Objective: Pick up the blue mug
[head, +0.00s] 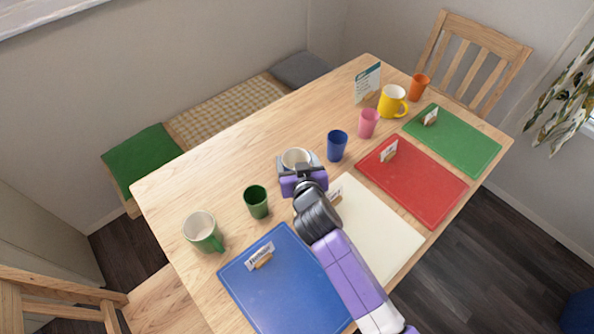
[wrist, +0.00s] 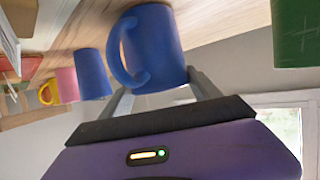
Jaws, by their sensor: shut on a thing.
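The blue mug (wrist: 160,42) is between the two fingers of my gripper (wrist: 162,82) in the wrist view, with its handle on the left side. My gripper is shut on it. In the head view my gripper (head: 298,162) is over the middle of the table. There the mug shows mainly as a pale round opening (head: 295,157) between the fingers, and its blue outside is mostly hidden. I cannot tell whether its base touches the table.
A blue cup (head: 337,145) stands close on the right, a dark green cup (head: 256,202) on the left. A green mug (head: 203,232), pink cup (head: 368,123), yellow mug (head: 392,101) and orange cup (head: 418,87) stand farther out. Blue (head: 285,280), cream, red (head: 411,182) and green mats line the near side.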

